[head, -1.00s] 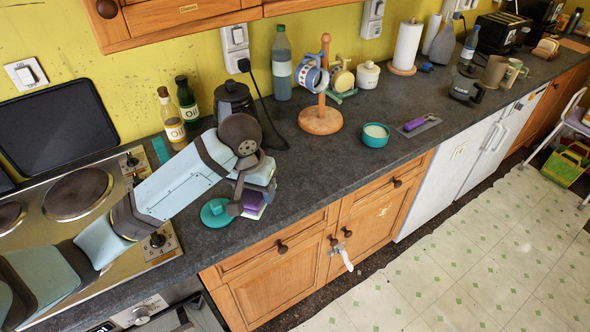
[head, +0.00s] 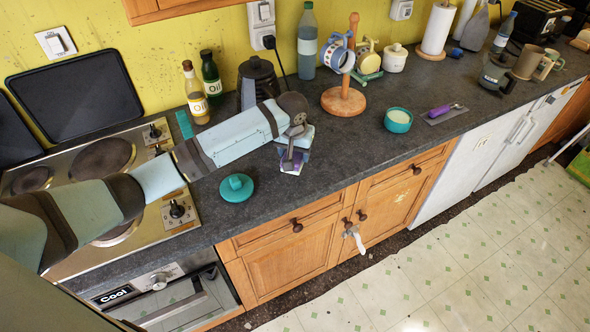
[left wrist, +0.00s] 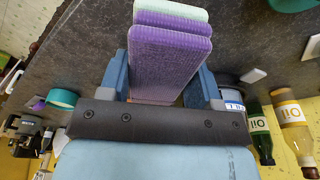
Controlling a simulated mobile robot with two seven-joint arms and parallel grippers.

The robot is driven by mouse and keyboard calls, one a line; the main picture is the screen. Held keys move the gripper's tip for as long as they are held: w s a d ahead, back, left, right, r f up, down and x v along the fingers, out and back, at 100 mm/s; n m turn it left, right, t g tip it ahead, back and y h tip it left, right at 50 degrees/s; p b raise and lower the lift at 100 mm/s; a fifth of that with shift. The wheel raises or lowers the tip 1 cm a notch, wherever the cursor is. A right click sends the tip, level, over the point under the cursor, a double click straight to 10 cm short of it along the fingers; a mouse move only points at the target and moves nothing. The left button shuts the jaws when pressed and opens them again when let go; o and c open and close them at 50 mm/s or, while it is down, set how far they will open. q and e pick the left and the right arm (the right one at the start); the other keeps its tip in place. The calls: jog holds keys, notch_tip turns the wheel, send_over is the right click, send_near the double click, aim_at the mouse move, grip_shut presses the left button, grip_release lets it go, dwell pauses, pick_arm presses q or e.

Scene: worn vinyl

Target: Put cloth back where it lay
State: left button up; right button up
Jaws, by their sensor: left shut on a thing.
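My left gripper (head: 292,153) is over the counter, right of a teal lid. It is shut on the cloth (head: 291,166), a folded, layered piece in purple and pale mint. In the left wrist view the cloth (left wrist: 170,60) sits between the two blue fingers of the gripper (left wrist: 162,80) and sticks out past them. In the head view the gripper and wrist hide part of the cloth. I cannot tell whether its lower edge touches the counter. My right gripper is not in view.
The teal lid (head: 236,187) lies left of the cloth. The dark kettle (head: 257,82), oil bottles (head: 211,77) and wooden mug stand (head: 343,100) are behind. A teal bowl (head: 398,120) and a purple-handled tool (head: 440,112) lie right. Counter between cloth and bowl is clear.

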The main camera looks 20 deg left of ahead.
aim_at(296, 178)
pick_arm(q)
notch_tip(296, 178, down, 8)
jog(key=shift+f, duration=0.1)
dwell(0.4)
jog(key=shift+p, duration=0.3)
jog(key=shift+f, duration=0.1)
jog(key=o, duration=0.8)
